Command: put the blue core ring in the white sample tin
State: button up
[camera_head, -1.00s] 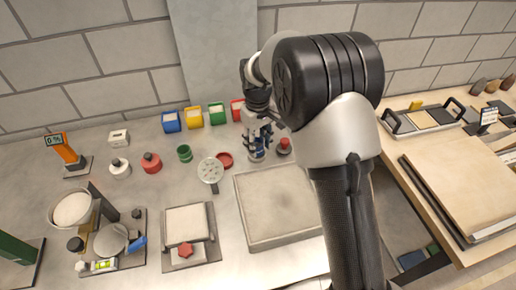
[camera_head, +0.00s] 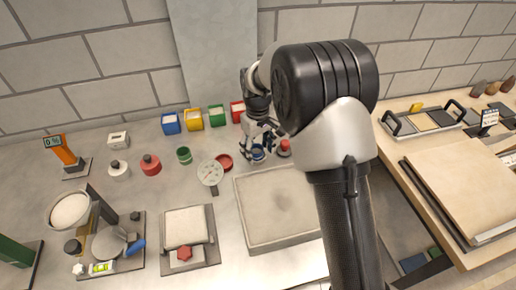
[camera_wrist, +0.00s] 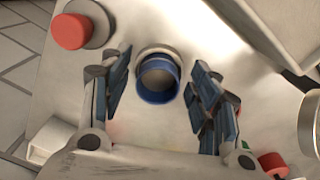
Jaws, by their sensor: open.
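The blue core ring (camera_wrist: 158,82) stands between the fingers of my gripper (camera_wrist: 160,100) in the wrist view. In the head view, the ring (camera_head: 258,153) shows just under my gripper (camera_head: 261,146). My gripper is open, with a finger on each side of the ring and a gap between each finger and it. A pale round rim, seemingly the white sample tin (camera_wrist: 152,51), shows behind the ring's far edge. The ring seems to be in or on it; its base is hidden, so I cannot tell how deep it sits.
A red-topped object (camera_head: 284,146) stands close to the right of my gripper. A red dish (camera_head: 224,162) and a round dial (camera_head: 210,172) lie to the left. A sand tray (camera_head: 243,215) is in front. Coloured bins (camera_head: 193,118) line the back.

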notch_tip(320, 180, up, 12)
jog(key=p, duration=0.3)
jog(key=shift+r+p, duration=0.25)
jog(key=shift+p, duration=0.1)
jog(key=s+d+r+m+t, duration=0.1)
jog(key=s+d+r+m, duration=0.15)
jog(key=s+r, duration=0.4)
jog(key=s+d+r+m+t, duration=0.1)
jog(key=s+d+r, duration=0.3)
jog(key=s+r, duration=0.25)
jog(key=s+d+f+m+t, duration=0.1)
jog(key=s+d, duration=0.1)
jog(key=s, duration=0.7)
jog(key=s+d+m+t, duration=0.1)
jog(key=s+d+m, duration=0.1)
jog(key=s, duration=0.8)
jog(key=shift+s+d+f+t, duration=0.15)
jog(key=shift+d+f+t, duration=0.15)
jog(key=shift+d+f, duration=0.1)
